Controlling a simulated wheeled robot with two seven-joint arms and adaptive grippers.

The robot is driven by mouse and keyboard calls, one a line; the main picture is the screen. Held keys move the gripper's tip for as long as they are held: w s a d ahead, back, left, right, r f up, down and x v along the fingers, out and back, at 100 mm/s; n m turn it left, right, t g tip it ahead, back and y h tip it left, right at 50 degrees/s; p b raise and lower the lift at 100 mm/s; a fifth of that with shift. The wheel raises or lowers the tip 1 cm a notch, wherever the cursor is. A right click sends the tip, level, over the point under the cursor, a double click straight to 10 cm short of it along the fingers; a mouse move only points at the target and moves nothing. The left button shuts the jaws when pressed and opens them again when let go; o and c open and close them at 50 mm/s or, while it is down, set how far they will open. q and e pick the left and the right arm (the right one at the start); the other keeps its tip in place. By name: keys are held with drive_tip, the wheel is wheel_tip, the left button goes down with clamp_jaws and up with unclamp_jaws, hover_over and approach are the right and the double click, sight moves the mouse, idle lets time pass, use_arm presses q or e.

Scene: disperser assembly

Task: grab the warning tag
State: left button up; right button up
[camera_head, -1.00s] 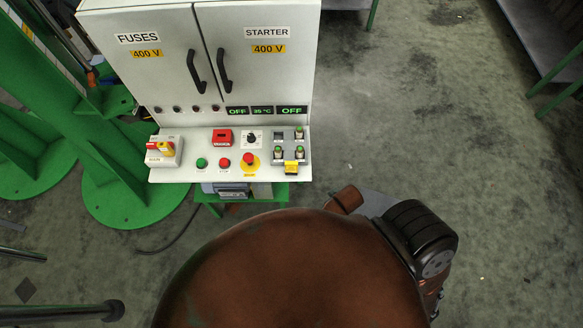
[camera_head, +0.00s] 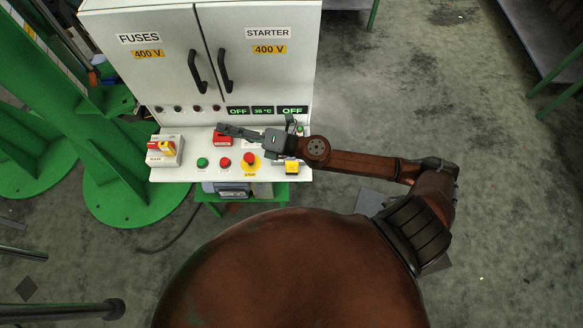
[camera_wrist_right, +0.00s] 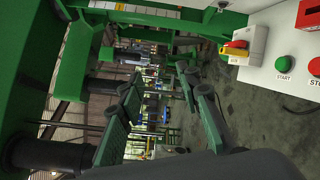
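A small red piece (camera_head: 222,139) with a pale label lies on the sloped control panel (camera_head: 180,174) and may be the warning tag; I cannot tell for sure. It also shows cut off at the upper right of the right wrist view (camera_wrist_right: 309,14). My right gripper (camera_head: 226,130) reaches in from the right over the panel, its tips near and partly over the red piece. In the right wrist view its two fingers (camera_wrist_right: 160,82) stand apart with nothing between them. My left gripper is not in view.
The grey cabinet (camera_head: 155,85) rises behind the panel. A red-yellow switch (camera_head: 162,149), a green button (camera_head: 202,162), red buttons (camera_head: 224,162) and a yellow piece (camera_head: 292,167) surround the area. Green framework (camera_head: 60,130) stands at left. Floor at right is open.

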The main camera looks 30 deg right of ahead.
drive_tip(key=s+a+f+n+g, duration=0.2)
drive_tip(key=s+f+n+g, duration=0.25)
drive_tip(key=n, duration=0.25)
drive_tip(key=n+g+h, duration=0.6)
drive_tip(key=n+h, duration=0.2)
drive_tip(key=n, duration=0.1)
hover_over(293, 162)
drive_tip(key=s+d, duration=0.1)
drive_tip(key=f, duration=1.4)
drive_tip(key=shift+s+d, duration=0.15)
drive_tip(key=shift+s, duration=0.05)
drive_tip(key=x, duration=0.7)
drive_tip(key=shift+s+d+f, duration=0.1)
drive_tip(key=shift+d, duration=0.25)
drive_tip(key=shift+f, duration=0.3)
drive_tip(key=shift+c, duration=0.3)
clamp_jaws()
